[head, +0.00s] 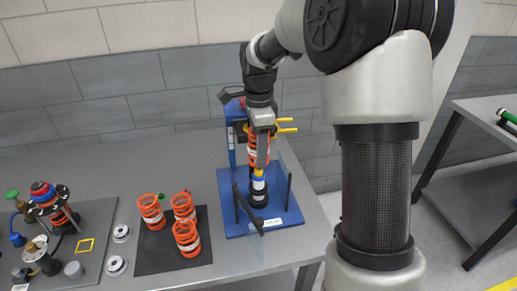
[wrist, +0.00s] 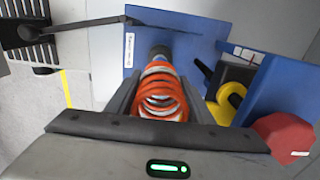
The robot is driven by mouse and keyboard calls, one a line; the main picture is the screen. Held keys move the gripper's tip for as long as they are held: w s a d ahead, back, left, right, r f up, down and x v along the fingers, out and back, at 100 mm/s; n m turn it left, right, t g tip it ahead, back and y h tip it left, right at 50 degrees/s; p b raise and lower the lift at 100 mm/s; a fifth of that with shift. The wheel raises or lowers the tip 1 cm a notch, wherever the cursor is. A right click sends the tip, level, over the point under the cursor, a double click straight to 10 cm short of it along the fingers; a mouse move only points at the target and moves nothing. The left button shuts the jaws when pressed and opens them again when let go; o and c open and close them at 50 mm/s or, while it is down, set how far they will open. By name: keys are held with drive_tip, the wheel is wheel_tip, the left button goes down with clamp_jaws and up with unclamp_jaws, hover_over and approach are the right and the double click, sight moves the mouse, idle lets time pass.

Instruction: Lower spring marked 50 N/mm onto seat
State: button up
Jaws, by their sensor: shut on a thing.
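My gripper (head: 262,150) points down over the blue fixture (head: 284,219) in the head view and is shut on an orange coil spring (head: 252,155). In the wrist view the same spring (wrist: 160,92) sits between the fingers, roughly upright along the camera's line. A white band shows on it, but no marking is legible. Below it in the head view stands a dark strut (head: 259,197) with a yellow part near its top. The spring's lower end appears at or just above this yellow part; contact with the seat cannot be told.
Several orange springs, one of them here (head: 186,238), stand on a dark mat (head: 150,262) at left. Dark upright posts (head: 289,190) flank the strut. Yellow prongs (head: 287,130) and a blue column (head: 231,140) stand close behind my gripper. A parts tray (head: 97,235) lies far left.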

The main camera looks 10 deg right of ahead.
sight(258, 174)
drive_tip(key=shift+f+b, duration=1.4)
drive_tip(key=shift+f, duration=0.9)
drive_tip(key=shift+f, duration=0.15)
drive_tip(key=shift+f+b, duration=1.35)
drive_tip(key=shift+f, duration=0.8)
drive_tip(key=shift+f, duration=0.15)
drive_tip(key=o, duration=1.5)
drive_tip(key=shift+c, duration=0.2)
wheel_tip(258, 174, up, 11)
drive_tip(key=p, duration=0.8)
drive_tip(key=shift+r+p, duration=0.2)
drive_tip(key=shift+p, duration=0.15)
